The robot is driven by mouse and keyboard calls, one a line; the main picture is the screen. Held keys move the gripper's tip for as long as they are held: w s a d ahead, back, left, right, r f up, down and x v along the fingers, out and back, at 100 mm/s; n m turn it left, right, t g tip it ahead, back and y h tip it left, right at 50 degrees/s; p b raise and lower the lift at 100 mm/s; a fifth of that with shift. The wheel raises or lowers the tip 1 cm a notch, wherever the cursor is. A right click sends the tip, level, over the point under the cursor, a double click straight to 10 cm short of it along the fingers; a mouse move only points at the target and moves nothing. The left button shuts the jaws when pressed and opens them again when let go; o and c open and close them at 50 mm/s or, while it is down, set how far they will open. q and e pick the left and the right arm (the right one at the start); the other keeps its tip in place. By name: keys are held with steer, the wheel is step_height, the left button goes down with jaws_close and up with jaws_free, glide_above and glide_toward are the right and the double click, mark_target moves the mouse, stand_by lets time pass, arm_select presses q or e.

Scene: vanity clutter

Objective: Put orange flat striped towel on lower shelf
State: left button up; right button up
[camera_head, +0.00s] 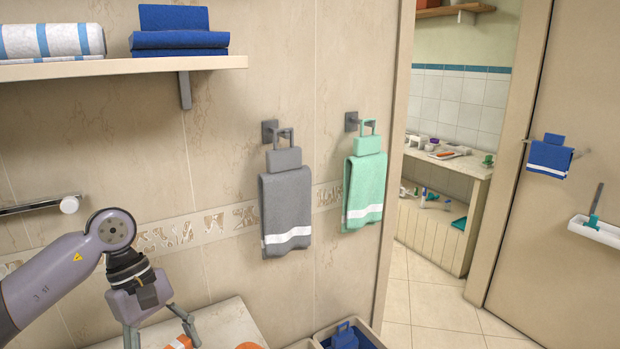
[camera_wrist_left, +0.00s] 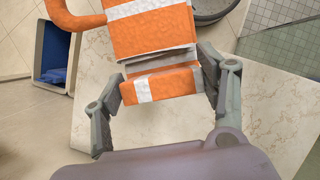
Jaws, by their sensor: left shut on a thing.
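The orange towel (camera_wrist_left: 155,35) with white stripes is in the left wrist view, over a pale marble surface. In the head view only small orange parts of it (camera_head: 185,322) show at the bottom edge. My left gripper (camera_wrist_left: 162,72) has its fingers on both sides of the towel's near folded block and is shut on it. In the head view the left gripper (camera_head: 160,331) points down at the lower left, its tips partly cut off. A wall shelf (camera_head: 120,68) is at the upper left; I cannot tell whether it is the lower one. My right gripper is not in view.
Grey (camera_head: 287,205) and green (camera_head: 364,188) towels hang on the wall. A bin with blue cloth (camera_head: 345,337) stands below.

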arm_select(q)
steer(key=s+d+f+m+g+y, duration=0.2)
steer(key=s+d+f+m+y, duration=0.2)
steer(key=s+f+m, duration=0.3)
steer(key=s+m, duration=0.2)
steer(key=m, duration=0.3)
steer(key=shift+s, duration=0.3)
